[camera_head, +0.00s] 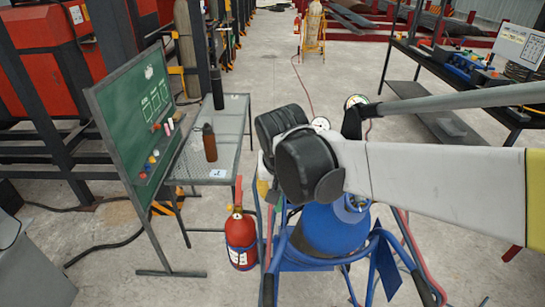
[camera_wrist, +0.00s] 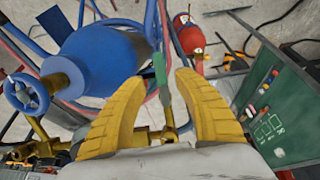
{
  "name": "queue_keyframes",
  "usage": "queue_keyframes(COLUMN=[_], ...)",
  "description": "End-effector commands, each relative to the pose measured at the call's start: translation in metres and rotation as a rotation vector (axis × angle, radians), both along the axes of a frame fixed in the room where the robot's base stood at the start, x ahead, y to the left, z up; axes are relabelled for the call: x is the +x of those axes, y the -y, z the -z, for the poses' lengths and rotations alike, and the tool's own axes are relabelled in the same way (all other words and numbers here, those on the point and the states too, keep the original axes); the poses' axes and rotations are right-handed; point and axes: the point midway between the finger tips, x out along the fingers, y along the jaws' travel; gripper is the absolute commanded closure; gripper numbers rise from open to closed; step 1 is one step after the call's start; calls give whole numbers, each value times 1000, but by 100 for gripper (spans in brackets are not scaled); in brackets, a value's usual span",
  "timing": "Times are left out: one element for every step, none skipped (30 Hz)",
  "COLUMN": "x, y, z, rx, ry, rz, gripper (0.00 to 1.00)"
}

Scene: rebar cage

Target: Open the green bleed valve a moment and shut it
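The green bleed valve lever (camera_wrist: 159,68) shows in the wrist view as a small upright green piece above brass fittings (camera_wrist: 166,128). My gripper (camera_wrist: 161,80) has two thick yellow fingers, spread apart. The green lever appears in the gap between the fingertips, and I see no finger touching it. I cannot tell how far beyond the tips it lies. A blue gas cylinder (camera_wrist: 100,58) with a blue handwheel (camera_wrist: 27,93) is left of the fingers; the cylinder also shows in the head view (camera_head: 333,228). There my arm hides the valve and most of the gripper.
A red fire extinguisher (camera_head: 240,240) stands left of the cylinder's blue cart (camera_head: 300,262). Further left are a green board (camera_head: 145,115) and a mesh table (camera_head: 205,160) with a brown bottle (camera_head: 209,142). Round gauges (camera_head: 320,123) show near my arm. Hoses surround the cart.

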Motion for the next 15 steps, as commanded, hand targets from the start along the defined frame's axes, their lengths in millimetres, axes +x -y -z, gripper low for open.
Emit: queue_keyframes(x=[4, 7, 9, 11, 13, 15, 17, 18, 19, 20, 20, 21, 21, 21, 21], y=[0, 0, 1, 1, 1, 1, 1, 1, 1, 1, 1, 1, 1, 1, 1], z=[12, 18, 24, 29, 33, 38, 41, 43, 46, 48, 49, 50, 50, 51, 51], rx=[0, 0, 0, -1, -1, 0, 0, 0, 0, 0, 0, 0, 0, 0, 0], ry=[0, 0, 0, 0, 0, 0, 0, 0, 0, 0, 0, 0, 0, 0, 0], rz=[1, 1, 1, 1, 1, 0, 0, 0, 0, 0, 0, -1, -1, -1, -1], gripper=[62, 62, 62, 62, 62, 62, 62, 62, 62, 62, 62, 62, 62, 62, 62])
